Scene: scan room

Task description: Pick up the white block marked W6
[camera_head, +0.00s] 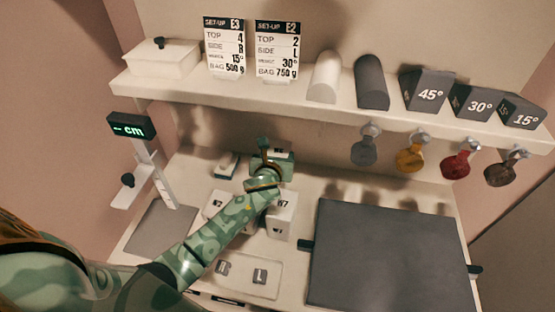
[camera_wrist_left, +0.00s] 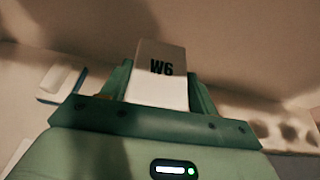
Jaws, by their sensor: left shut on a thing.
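The white block marked W6 (camera_wrist_left: 160,75) sits between the two green fingers of my left gripper (camera_wrist_left: 158,92) in the left wrist view, its marking facing the camera. My left gripper is shut on it. In the head view my left gripper (camera_head: 272,158) reaches over the back of the table, below the shelf. There the block is mostly hidden by the gripper; a small part of its marked face (camera_head: 279,150) shows. I cannot tell whether the block is clear of the table. My right gripper is in neither view.
A dark grey pad (camera_head: 390,255) covers the table's right. A shelf (camera_head: 290,92) with wedges and cylinders overhangs the back; coloured tags (camera_head: 410,157) hang from it. A height gauge (camera_head: 150,165) stands at left.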

